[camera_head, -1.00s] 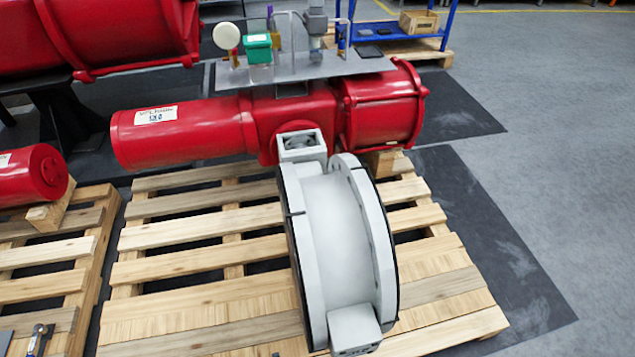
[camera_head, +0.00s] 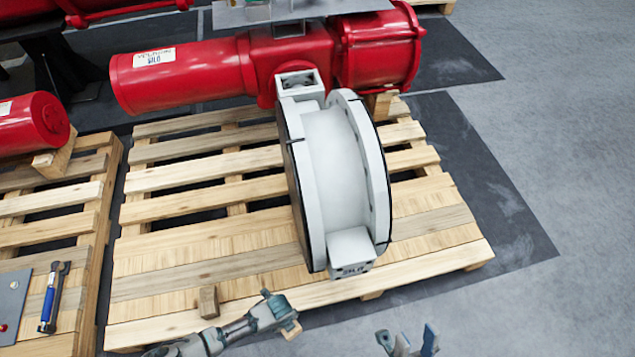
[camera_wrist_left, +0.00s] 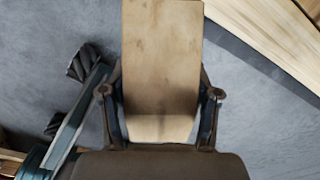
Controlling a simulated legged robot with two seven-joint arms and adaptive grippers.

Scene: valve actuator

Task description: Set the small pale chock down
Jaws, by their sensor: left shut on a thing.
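The small pale chock (camera_wrist_left: 161,60) is a light wooden block. In the left wrist view it sits between the two fingers of my left gripper (camera_wrist_left: 160,100), which is shut on it. In the head view my left gripper (camera_head: 278,313) is just off the front edge of the pallet (camera_head: 145,335). A small part of the chock (camera_head: 292,331) shows beneath the gripper. My right gripper (camera_head: 408,341) is at the bottom edge, its fingers apart and empty, to the right of the left one.
A darker wooden block (camera_head: 208,302) stands on the pallet's front boards. The white-and-red valve actuator (camera_head: 335,165) rests on the pallet. At left, a blue-handled tool (camera_head: 48,310) lies on another pallet. Open grey floor (camera_head: 560,120) is at right.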

